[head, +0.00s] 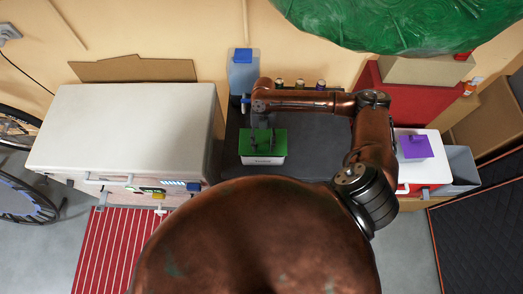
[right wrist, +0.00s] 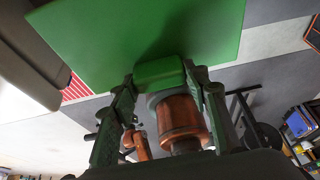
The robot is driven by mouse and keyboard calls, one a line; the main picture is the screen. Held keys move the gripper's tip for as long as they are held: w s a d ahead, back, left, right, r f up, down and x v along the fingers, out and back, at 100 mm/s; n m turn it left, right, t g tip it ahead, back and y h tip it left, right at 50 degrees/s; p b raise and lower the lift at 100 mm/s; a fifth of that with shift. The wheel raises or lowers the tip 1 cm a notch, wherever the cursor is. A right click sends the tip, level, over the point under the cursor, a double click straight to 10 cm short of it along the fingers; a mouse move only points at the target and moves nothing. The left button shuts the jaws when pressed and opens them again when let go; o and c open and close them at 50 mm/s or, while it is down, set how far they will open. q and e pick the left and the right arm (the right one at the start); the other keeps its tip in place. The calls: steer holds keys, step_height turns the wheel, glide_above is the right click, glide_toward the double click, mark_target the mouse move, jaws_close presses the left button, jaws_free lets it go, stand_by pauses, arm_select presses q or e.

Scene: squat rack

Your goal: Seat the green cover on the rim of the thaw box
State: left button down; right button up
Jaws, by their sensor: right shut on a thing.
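The green cover (head: 271,134) is a flat rectangle over the top of the small white thaw box (head: 264,160), which has a dark label on its front. From above I cannot tell whether the cover touches the rim all round or is a little above it. My right gripper (head: 262,141) is over the cover. In the right wrist view, my right gripper (right wrist: 165,95) is shut on the raised green handle of the cover (right wrist: 150,28). The box is hidden there. My left gripper is not in view.
The thaw box stands on a dark grey surface (head: 311,158). A large white chest (head: 125,125) stands close on the left. A blue container (head: 243,72) and several small bottles (head: 300,84) are behind. A white and red cooler with a purple piece (head: 415,147) is at right.

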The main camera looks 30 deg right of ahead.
steer(key=shift+f, duration=1.45)
stand_by(2.0)
steer(key=o, duration=1.2)
steer(key=v, duration=1.2)
